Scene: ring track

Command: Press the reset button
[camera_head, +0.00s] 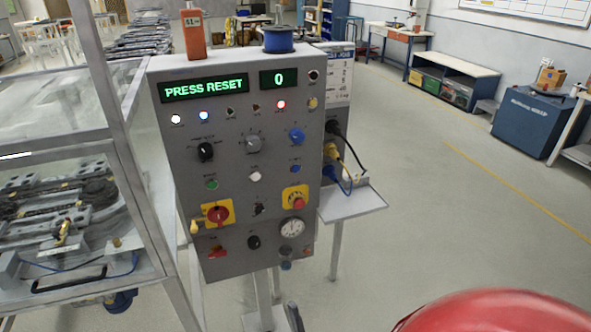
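A grey control panel (235,226) stands upright on a post in the middle of the view. Its green display (204,87) reads "PRESS RESET", and a smaller display (279,78) reads "0". In one row are a green button (211,185), a white button (255,177) and a small blue button (295,169). Their labels are too small to read, so I cannot tell which is the reset button. Below are a red rotary switch (218,214) on a yellow plate and a red mushroom button (298,202) on a yellow plate. Neither gripper shows.
A glazed track enclosure (130,170) stands close on the panel's left. A small side shelf (352,204) with cables juts out on its right. An orange box (194,35) and a blue spool (278,38) sit on top. A red rounded shape (495,315) fills the lower right corner.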

